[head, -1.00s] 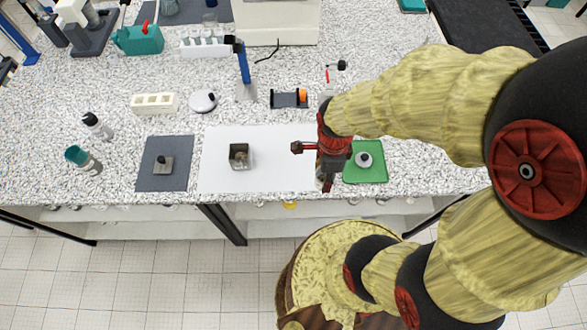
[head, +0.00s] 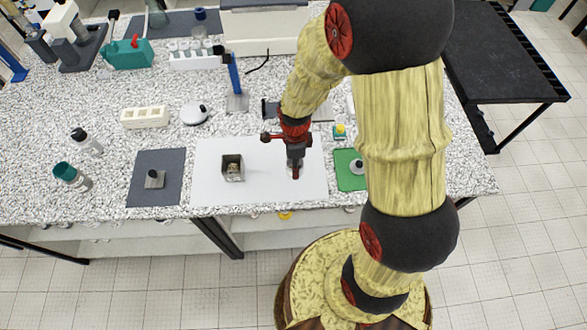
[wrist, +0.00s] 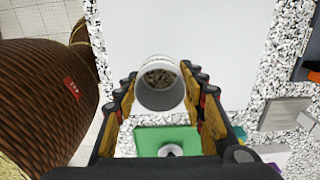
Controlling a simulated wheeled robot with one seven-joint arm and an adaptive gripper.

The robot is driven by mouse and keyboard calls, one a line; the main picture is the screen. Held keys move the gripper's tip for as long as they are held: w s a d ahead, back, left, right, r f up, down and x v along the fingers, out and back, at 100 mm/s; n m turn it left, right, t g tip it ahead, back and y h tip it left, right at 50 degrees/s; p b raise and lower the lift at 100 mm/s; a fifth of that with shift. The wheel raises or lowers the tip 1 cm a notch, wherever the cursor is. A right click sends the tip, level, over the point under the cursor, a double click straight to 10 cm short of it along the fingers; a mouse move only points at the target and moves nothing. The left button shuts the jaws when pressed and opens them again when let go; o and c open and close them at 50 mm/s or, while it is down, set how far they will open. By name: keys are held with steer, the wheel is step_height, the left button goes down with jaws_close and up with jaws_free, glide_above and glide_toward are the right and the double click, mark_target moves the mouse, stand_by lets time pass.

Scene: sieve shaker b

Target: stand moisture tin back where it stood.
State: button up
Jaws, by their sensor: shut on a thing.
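My gripper (head: 295,172) is over the right part of the white sheet (head: 262,192) in the head view. In the wrist view my gripper (wrist: 160,92) is shut on a round, open-topped metal tin (wrist: 160,98), taken as the moisture tin. Dark grains show inside it. Its mouth faces the wrist camera. In the head view the fingers mostly hide the tin, so I cannot tell whether its base touches the sheet. The green mat (head: 345,182) lies right of the sheet and carries a pale round piece with a black knob (head: 357,166).
A square grey container (head: 232,168) with grains stands on the sheet's left part. A dark mat (head: 142,190) with a small knobbed block (head: 154,179) lies further left. Behind are a white round device (head: 195,113) and a blue upright stand (head: 236,85). The sheet between container and gripper is clear.

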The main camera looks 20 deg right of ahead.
steer(key=shift+w+f, duration=0.25)
steer(key=shift+f, duration=0.05)
steer(key=shift+w+a+f, duration=0.1)
steer(key=shift+f, duration=1.55)
steer(key=shift+f+b, duration=0.1)
steer(key=shift+b, duration=0.2)
steer(key=shift+f, duration=0.15)
steer(key=o, duration=0.9)
